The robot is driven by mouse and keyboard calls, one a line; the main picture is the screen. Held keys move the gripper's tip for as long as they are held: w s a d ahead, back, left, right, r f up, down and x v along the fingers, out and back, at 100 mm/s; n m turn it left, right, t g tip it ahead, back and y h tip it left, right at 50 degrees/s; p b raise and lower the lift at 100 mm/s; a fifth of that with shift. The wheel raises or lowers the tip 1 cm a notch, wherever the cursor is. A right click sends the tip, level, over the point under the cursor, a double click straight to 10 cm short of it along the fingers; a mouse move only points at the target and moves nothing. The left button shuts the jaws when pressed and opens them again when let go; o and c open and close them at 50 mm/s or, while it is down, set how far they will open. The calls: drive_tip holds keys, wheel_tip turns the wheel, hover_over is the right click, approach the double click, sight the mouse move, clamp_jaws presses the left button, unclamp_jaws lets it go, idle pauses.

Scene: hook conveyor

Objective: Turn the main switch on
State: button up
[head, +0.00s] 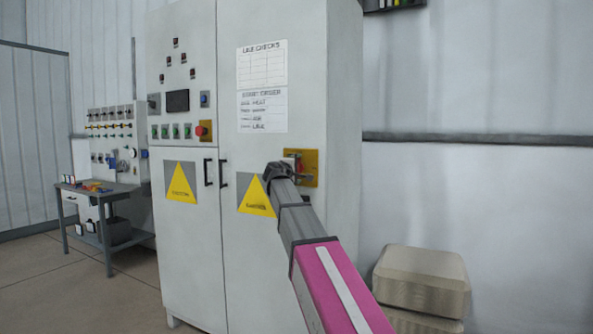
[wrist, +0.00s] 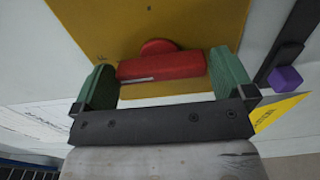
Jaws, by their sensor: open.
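The main switch is a red handle (wrist: 162,68) on a yellow plate (wrist: 150,25), seen close up in the wrist view. In the head view the yellow plate (head: 309,168) is on the front of the grey cabinet, and my arm partly covers the switch. My gripper (wrist: 165,85) is open, with one green finger on each side of the red handle. The right finger is very near the handle's right end; I cannot tell whether either finger touches it. In the head view my gripper (head: 285,168) is at the plate.
The grey cabinet (head: 255,25) carries a control panel with a red button (head: 201,131), door handles and warning signs. Tan stacked blocks (head: 425,275) stand on the floor at right. A workbench (head: 95,190) with small items stands at far left. Floor between is clear.

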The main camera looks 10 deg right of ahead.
drive_tip(key=shift+w+d, duration=0.15)
drive_tip(key=c, duration=0.7)
drive_tip(key=shift+o, duration=0.3)
drive_tip(key=shift+m, duration=8.9)
